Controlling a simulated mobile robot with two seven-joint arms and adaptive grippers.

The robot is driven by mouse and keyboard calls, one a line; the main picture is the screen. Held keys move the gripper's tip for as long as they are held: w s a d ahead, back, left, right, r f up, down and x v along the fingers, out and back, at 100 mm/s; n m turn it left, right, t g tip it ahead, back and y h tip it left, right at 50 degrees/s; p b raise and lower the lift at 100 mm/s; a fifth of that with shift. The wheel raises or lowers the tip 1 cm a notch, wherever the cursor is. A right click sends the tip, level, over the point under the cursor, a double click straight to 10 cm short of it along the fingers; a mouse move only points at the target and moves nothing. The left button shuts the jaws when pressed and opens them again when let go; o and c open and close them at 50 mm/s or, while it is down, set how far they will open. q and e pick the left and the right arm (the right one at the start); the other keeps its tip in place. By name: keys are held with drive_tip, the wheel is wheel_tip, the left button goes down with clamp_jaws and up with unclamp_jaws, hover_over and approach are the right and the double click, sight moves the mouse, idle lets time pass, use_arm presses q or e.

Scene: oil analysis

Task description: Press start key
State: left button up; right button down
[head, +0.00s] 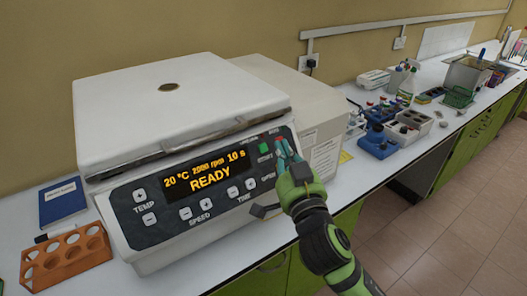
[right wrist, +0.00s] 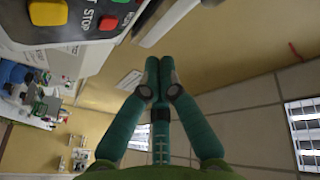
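The start key is a green square key (head: 264,148) on the dark control panel (head: 160,213) of a white centrifuge (head: 190,110). Its display reads 20 °C, 2000 rpm, 10 s, READY. In the right wrist view, a red key (right wrist: 108,22) labelled STOP shows at the top, with part of a green key at the top edge. My right gripper (head: 283,150) is in front of the panel's right end, just right of the green key. In the right wrist view its teal fingers (right wrist: 153,68) are together with nothing between them. Contact with the panel cannot be told. My left gripper is not in view.
An orange tube rack (head: 66,262) and a blue book (head: 62,202) are left of the centrifuge. Blue and white racks (head: 378,143) stand farther right on the bench. The white bench top in front of the centrifuge is narrow but clear.

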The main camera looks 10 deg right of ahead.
sight(263, 148)
drive_tip(key=shift+w+a+f+b, duration=0.25)
drive_tip(key=shift+w+f+b, duration=0.2)
drive_tip(key=shift+w, duration=0.3)
drive_tip(key=shift+w+a+f+b, duration=0.35)
drive_tip(key=shift+w+f, duration=0.25)
drive_tip(key=shift+w, duration=0.2)
drive_tip(key=shift+w+a+f+b, duration=0.2)
drive_tip(key=shift+w+f+b, duration=0.3)
drive_tip(key=shift+w, duration=0.25)
drive_tip(key=shift+w+a+f, duration=0.15)
drive_tip(key=shift+w+f, duration=0.1)
drive_tip(key=shift+w, duration=0.1)
drive_tip(key=shift+w+f+b, duration=0.2)
drive_tip(key=shift+w+b, duration=0.05)
drive_tip(key=shift+b, duration=0.3)
drive_tip(key=shift+s+r, duration=0.1)
idle(0.4)
drive_tip(key=shift+s+r+p, duration=0.25)
drive_tip(key=shift+s+p, duration=0.05)
drive_tip(key=shift+p, duration=0.15)
drive_tip(key=shift+s+r, duration=0.1)
drive_tip(key=shift+s, duration=0.15)
